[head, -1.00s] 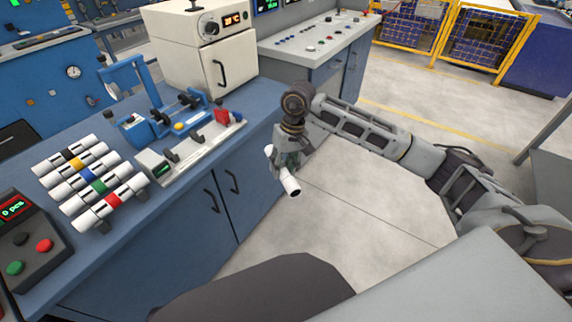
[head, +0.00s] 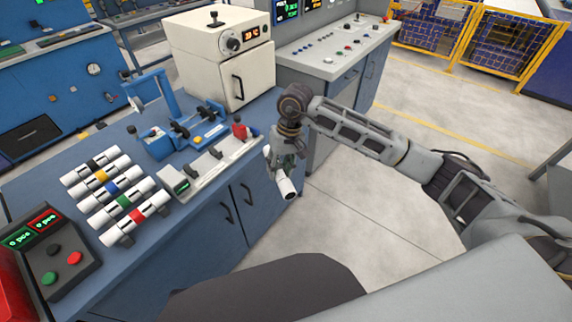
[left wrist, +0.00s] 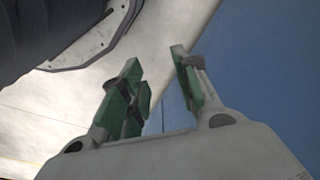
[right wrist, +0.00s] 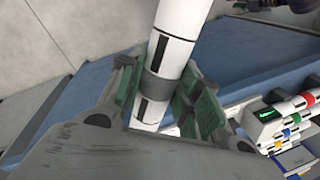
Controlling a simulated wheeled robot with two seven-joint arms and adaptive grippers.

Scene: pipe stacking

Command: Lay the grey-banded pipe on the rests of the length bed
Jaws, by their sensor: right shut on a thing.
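The grey-banded pipe (head: 287,188) is white and hangs tilted in my right gripper (head: 283,167), in front of the bench edge. In the right wrist view its grey band (right wrist: 157,88) sits between the green-padded fingers of the right gripper (right wrist: 160,98), which are shut on it. The length bed (head: 213,163) is the long pale fixture on the bench, with dark rests, a small display and a red part at its far end. The pipe is right of the bed and apart from it. My left gripper (left wrist: 160,85) is open and empty in the left wrist view.
Several white pipes with coloured bands (head: 117,188) lie on a rack left of the bed. A blue fixture (head: 160,145) stands behind the bed, with a cream oven (head: 225,60) farther back. A button box (head: 62,255) sits at the near left. Open floor lies right of the bench.

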